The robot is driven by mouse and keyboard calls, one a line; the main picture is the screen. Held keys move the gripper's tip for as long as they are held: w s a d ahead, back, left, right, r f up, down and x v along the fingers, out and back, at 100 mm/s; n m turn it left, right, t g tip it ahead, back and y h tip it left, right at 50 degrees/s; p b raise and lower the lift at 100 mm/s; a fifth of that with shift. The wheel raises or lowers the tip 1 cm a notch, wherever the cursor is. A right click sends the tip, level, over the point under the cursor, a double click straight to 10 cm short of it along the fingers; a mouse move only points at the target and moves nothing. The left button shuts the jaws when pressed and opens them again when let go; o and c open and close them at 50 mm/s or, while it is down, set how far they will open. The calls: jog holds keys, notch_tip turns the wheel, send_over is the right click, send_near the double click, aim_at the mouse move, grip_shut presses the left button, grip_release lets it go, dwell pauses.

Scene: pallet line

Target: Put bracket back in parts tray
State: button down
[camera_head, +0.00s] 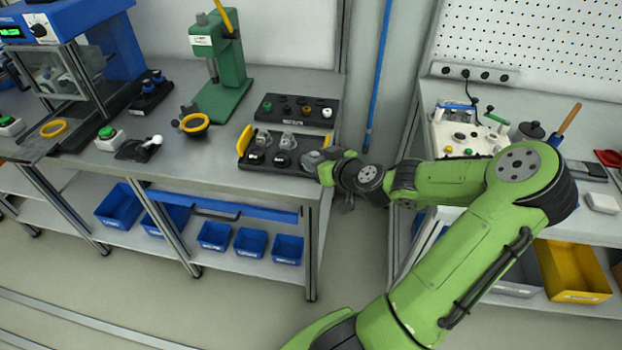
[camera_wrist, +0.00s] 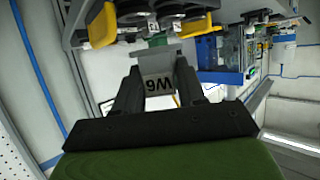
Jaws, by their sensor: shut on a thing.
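My gripper (camera_head: 328,158) is at the right end of the workbench, beside the tray with yellow handles. In the wrist view my gripper (camera_wrist: 158,78) is shut on a grey bracket (camera_wrist: 158,88) that carries a light label with black characters. The black parts tray (camera_head: 244,141) lies on the bench's front right corner and holds several grey and black parts. Its right end is partly hidden by my gripper. In the wrist view the tray's yellow handle (camera_wrist: 103,26) shows at the top, beyond the fingertips. I cannot tell if the bracket touches the tray.
A second black tray (camera_head: 268,115) with knobs lies just behind. A blue pole (camera_head: 377,80) rises behind the gap between the benches. Blue bins (camera_head: 213,235) sit on the lower shelf.

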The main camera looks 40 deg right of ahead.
notch_tip(320, 180, down, 6)
jog(key=shift+f+b, duration=0.1)
jog(key=shift+b, duration=0.75)
jog(key=shift+f+b, duration=0.35)
jog(key=shift+b, duration=0.2)
jog(key=shift+f, duration=0.2)
jog(key=c, duration=0.7)
grip_release()
jog(key=shift+o, duration=0.2)
jog(key=shift+r, duration=0.1)
